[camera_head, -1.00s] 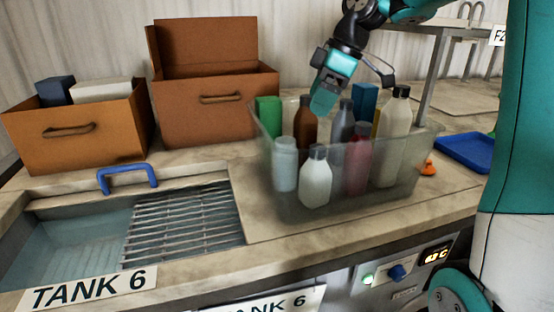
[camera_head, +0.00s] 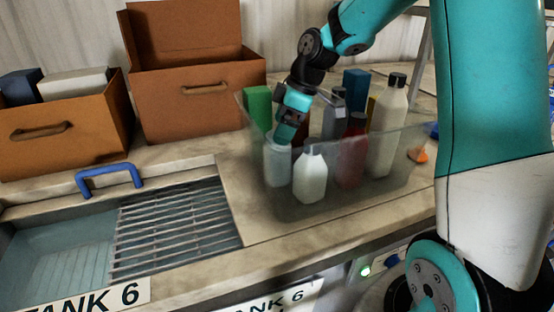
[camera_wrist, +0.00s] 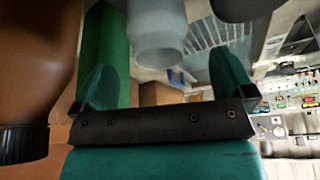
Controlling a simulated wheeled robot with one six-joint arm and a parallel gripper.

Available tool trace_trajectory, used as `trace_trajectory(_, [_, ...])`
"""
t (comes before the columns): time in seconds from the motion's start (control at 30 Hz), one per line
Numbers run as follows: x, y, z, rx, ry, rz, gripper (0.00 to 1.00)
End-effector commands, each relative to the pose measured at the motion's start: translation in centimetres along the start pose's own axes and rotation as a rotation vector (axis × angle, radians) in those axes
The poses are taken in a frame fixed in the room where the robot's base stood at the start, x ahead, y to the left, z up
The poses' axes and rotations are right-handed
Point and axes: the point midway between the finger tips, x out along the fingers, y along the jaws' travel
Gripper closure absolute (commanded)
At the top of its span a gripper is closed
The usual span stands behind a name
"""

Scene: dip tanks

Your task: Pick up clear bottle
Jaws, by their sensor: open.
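The clear bottle (camera_head: 277,165) is pale and translucent and stands upright in the front left of a see-through bin (camera_head: 258,205). My gripper (camera_head: 285,136) points down into the bin, right at the top of this bottle, and hides its upper end. In the wrist view the clear bottle (camera_wrist: 157,32) shows ahead, between the lines of the two spread green fingers. My gripper (camera_wrist: 166,75) is open with nothing held. Whether a finger touches the bottle cannot be told.
A white bottle (camera_head: 311,175) stands close to the right of the clear one. A green box (camera_head: 258,106) is behind it, and a brown bottle (camera_wrist: 38,60) is close by my gripper. A tall pale bottle (camera_head: 387,125) and a red bottle (camera_head: 352,155) stand further right. Brown boxes (camera_head: 193,95) are behind.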

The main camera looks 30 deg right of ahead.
Motion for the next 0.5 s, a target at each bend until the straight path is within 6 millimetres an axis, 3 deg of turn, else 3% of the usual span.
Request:
trace_trajectory(0.17, [1.1, 0.0, -0.1, 0.000, -0.001, -0.003, 0.00])
trace_trajectory(0.5, [5.5, 0.1, 0.1, 0.001, -0.002, -0.001, 0.00])
